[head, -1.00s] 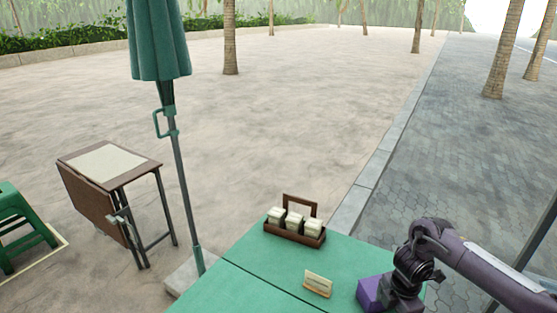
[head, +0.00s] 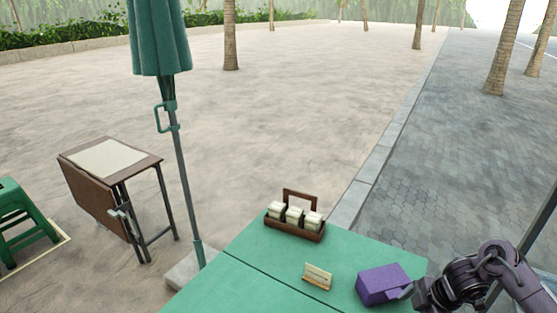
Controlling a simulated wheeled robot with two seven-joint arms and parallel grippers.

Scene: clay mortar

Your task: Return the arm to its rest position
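My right arm comes in from the right edge, purple and black, low over the right end of the green table (head: 255,285). Its gripper (head: 408,293) points left, close to the right side of a purple block-shaped box (head: 380,283) on the table. I cannot tell whether they touch. The fingers are small and partly hidden by the black wrist, so their opening cannot be told. I see nothing held in them. My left arm and gripper are not in view.
A brown wooden caddy (head: 296,234) with several pale stacks stands at the table's back. A small sign (head: 317,276) stands left of the box. A closed green umbrella (head: 158,40), a folding side table (head: 108,160) and a green stool (head: 22,220) stand left.

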